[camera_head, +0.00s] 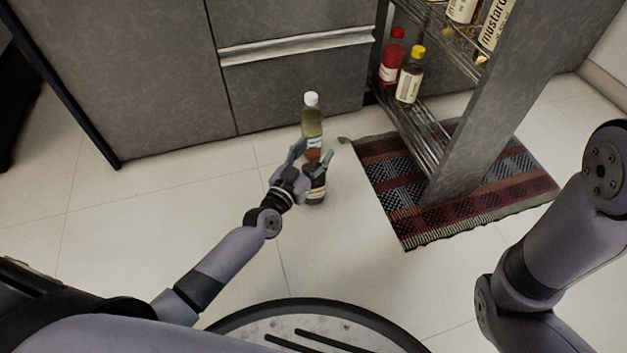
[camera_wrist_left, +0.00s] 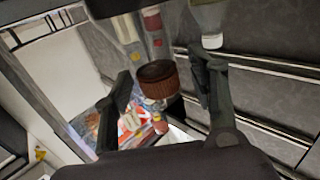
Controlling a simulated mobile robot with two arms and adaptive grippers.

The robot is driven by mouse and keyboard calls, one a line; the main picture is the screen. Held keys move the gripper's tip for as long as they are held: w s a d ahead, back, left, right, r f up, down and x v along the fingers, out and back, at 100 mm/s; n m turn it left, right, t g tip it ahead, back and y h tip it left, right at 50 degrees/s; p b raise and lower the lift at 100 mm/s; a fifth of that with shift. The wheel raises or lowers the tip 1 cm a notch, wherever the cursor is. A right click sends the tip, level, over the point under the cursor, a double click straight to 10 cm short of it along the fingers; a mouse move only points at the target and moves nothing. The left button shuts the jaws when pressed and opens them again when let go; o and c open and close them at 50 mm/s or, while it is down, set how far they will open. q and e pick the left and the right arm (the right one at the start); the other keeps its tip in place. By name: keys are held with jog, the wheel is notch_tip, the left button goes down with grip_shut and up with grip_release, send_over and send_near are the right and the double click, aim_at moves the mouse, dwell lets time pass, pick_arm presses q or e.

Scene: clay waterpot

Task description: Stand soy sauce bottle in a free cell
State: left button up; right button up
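A dark bottle (camera_head: 315,190), which looks like the soy sauce bottle, stands on the floor tiles, partly hidden by my left gripper (camera_head: 315,150). In the left wrist view a red-brown cap (camera_wrist_left: 158,82) lies between the fingers of the left gripper (camera_wrist_left: 161,70), with gaps on both sides. The left gripper is open. A pull-out rack (camera_head: 468,135) stands at the right; its lower shelf (camera_head: 428,140) holds a red bottle (camera_head: 392,60) and a yellow-capped bottle (camera_head: 409,82) at the back, with its front part bare. My right gripper is out of view.
A white-capped bottle (camera_head: 312,118) with pale liquid stands just behind the dark bottle. The rack's upper shelf carries several items, including a mustard bottle (camera_head: 494,22). A striped rug (camera_head: 387,185) lies under the rack. Grey cabinets (camera_head: 150,70) close off the back; the left floor is clear.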

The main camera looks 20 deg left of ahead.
pick_arm(q)
grip_shut()
dwell(0.5)
dwell(0.3)
jog(key=shift+r, duration=0.1)
